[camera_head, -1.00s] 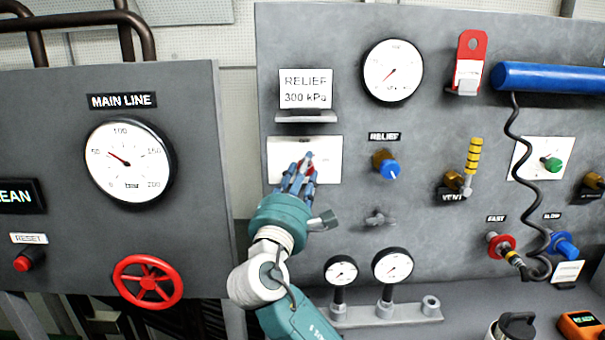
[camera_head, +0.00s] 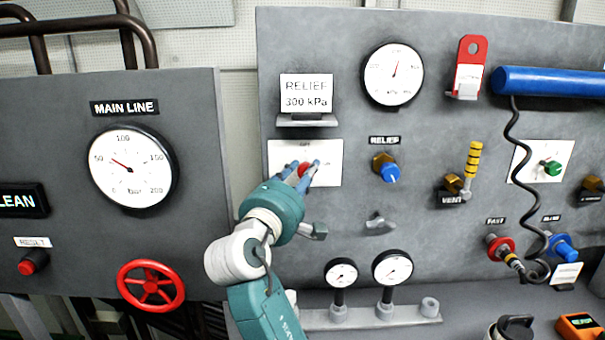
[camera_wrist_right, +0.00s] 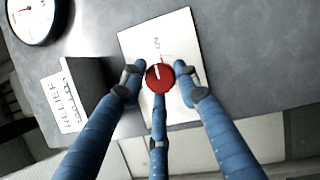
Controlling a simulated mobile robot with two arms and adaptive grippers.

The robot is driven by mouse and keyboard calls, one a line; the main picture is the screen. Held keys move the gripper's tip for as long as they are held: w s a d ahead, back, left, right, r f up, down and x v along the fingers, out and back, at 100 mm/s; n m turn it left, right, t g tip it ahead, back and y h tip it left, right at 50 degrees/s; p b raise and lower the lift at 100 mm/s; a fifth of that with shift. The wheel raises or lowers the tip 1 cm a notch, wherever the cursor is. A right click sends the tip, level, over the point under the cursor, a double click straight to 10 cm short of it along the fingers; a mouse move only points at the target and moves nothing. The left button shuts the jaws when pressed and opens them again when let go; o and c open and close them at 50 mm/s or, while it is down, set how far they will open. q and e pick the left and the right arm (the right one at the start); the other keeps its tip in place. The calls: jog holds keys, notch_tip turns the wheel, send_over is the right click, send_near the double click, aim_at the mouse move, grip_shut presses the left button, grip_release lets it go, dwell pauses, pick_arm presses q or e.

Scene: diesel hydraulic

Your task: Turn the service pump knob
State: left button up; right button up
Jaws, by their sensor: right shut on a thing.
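The red knob (camera_head: 306,169) sits on a white plate (camera_head: 331,150) in the middle of the panel, under the "RELIEF 300 kPa" card. The plate has small lettering, partly hidden by my fingers. My right gripper (camera_head: 304,172) is shut on the red knob. In the right wrist view the knob (camera_wrist_right: 159,77) has a white pointer line, and the blue fingers of my right gripper (camera_wrist_right: 160,84) close around it from several sides. My left gripper is not in view.
The "RELIEF 300 kPa" card (camera_head: 306,92) stands on a small ledge (camera_head: 306,120) above the plate. A blue relief knob (camera_head: 389,172) is to the right. A round gauge (camera_head: 393,75) is above it. A red handwheel (camera_head: 150,286) is at the lower left.

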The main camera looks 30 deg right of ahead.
jog(key=shift+d+f, duration=0.1)
jog(key=shift+f, duration=0.2)
jog(key=o, duration=1.1)
jog(key=shift+s, duration=0.1)
jog(key=shift+r, duration=0.15)
